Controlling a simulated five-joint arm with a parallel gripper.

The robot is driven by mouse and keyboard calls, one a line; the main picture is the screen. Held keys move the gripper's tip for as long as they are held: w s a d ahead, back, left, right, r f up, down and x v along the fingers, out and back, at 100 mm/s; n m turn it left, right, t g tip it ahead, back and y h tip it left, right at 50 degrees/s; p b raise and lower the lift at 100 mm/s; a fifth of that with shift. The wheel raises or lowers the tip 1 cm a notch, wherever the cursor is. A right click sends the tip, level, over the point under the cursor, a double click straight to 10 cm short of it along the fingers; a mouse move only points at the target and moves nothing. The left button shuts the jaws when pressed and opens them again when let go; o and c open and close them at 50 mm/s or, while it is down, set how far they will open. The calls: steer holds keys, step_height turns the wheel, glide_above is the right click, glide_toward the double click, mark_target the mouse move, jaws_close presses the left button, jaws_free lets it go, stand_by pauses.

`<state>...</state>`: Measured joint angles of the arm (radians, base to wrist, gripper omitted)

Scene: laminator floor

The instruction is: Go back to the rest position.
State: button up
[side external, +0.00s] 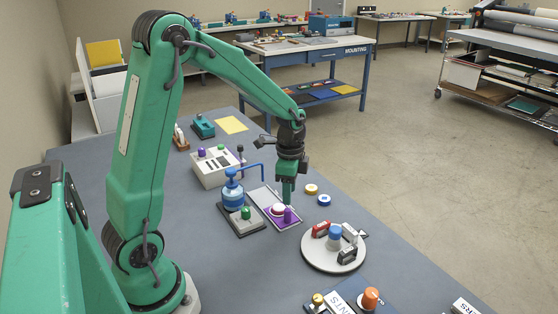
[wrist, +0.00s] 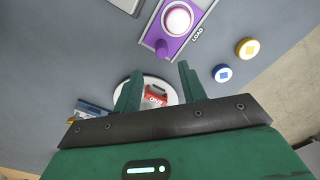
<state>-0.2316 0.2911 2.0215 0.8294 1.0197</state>
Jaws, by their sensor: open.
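My gripper (side external: 288,190) points down over the grey bench, close to a purple-edged plate (side external: 293,223) with a white-topped button and a purple knob. In the side view I cannot tell whether it touches the knob. In the wrist view my gripper (wrist: 160,85) has its two green fingers apart with nothing held between them. The purple plate (wrist: 157,38), beside the word LOAD, lies beyond the fingertips there. Part of a white round tray (wrist: 174,96) with a red object (wrist: 156,94) shows between the fingers.
The round tray (side external: 316,262) carries red, blue and black items. A blue pump bottle (side external: 233,193) and a cream control box (side external: 213,168) stand left of my gripper. Yellow (side external: 311,189) and blue (side external: 324,200) discs lie to its right. An orange-topped piece (side external: 371,298) stands in front.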

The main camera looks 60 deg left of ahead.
steer(key=s+d+r+n+t, duration=0.2)
steer(key=s+d+r+n, duration=0.2)
steer(key=s+r, duration=0.3)
steer(key=s+d+r+n+t, duration=0.3)
steer(key=s+d+r+n, duration=0.2)
steer(key=s+r, duration=0.3)
steer(key=shift+s+t, duration=0.3)
steer(key=shift+s, duration=0.25)
stand_by(1.5)
